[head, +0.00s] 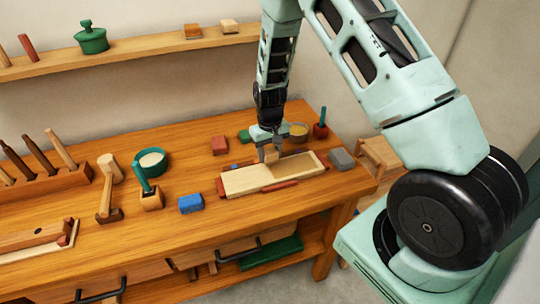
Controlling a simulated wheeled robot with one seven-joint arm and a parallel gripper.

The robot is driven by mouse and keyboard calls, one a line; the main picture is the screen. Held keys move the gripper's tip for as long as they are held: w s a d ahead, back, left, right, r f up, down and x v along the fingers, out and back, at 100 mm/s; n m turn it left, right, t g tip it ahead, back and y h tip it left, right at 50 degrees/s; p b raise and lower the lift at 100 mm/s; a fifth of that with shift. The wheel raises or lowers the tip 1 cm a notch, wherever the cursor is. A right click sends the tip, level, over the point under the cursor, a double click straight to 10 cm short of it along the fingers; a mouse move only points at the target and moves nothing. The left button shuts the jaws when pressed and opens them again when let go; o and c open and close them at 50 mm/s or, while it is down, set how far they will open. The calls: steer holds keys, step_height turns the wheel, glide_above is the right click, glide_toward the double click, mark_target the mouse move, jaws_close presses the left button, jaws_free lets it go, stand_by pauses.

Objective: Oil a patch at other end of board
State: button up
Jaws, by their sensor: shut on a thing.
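A pale wooden board (245,182) lies on the workbench, right of the middle. A darker, brownish patch (294,166) covers much of its right part; the left part is pale. My gripper (270,156) points down over the board, at the left side of the dark patch. It is shut on a small tan block (272,160). I cannot tell whether the block touches the board. A small round dish with yellowish contents (298,130) stands just behind the board, right of my gripper.
Red strips (281,185) lie along the board's edges. A green bowl (153,161) and mallet (108,190) stand left. Bench front (150,245) is partly clear.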

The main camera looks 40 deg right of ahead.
steer(key=shift+r+p, duration=0.95)
steer(key=shift+r, duration=0.8)
